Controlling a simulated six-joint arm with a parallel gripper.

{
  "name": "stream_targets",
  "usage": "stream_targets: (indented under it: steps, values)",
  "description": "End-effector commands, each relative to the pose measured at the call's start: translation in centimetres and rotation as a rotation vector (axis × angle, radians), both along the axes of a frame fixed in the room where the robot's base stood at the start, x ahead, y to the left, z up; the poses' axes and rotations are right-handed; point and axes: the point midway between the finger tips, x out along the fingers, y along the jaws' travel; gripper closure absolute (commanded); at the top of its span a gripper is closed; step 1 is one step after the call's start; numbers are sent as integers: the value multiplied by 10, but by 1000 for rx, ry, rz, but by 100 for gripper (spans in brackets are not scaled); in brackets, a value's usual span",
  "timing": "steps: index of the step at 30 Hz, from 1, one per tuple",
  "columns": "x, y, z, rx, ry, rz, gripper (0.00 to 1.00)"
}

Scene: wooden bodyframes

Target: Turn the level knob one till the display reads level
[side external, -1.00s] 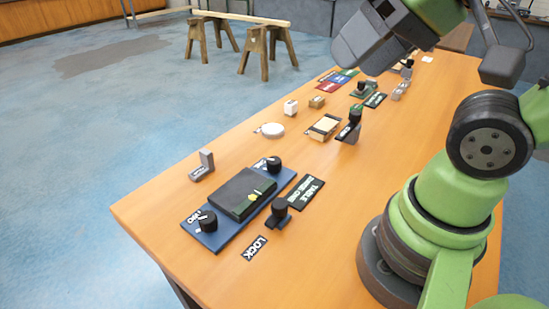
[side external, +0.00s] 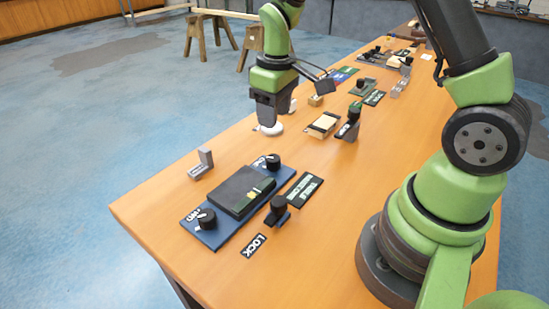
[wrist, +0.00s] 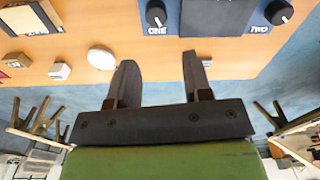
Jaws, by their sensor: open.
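The black knob labelled ONE (wrist: 157,13) is at the top of the wrist view. It seems to be the far knob (side external: 273,162) on the blue panel (side external: 205,238) in the side view. The knob labelled TWO (wrist: 278,12) is to its right, probably the panel's near knob (side external: 207,219). Between them is a dark box (side external: 240,192) with a green strip and a yellow mark, perhaps the display; its reading is not legible. My gripper (wrist: 160,75) is open and empty, fingers apart. In the side view it hangs (side external: 267,122) beyond the panel, near a white disc, touching no knob.
A separate black knob (side external: 278,210) stands beside the panel, near a LOCK label (side external: 254,246). A grey bracket (side external: 202,165) stands near the left edge.

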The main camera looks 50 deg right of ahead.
Motion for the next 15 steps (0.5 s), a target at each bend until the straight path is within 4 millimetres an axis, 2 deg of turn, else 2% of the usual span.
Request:
stream_targets:
  steps: [1,10,15]
  values:
    - [2,-3,-12,-2,23,17,54]
    - [4,-7,-45,-5,55,48,54]
    - [3,-6,-76,-5,57,48,54]
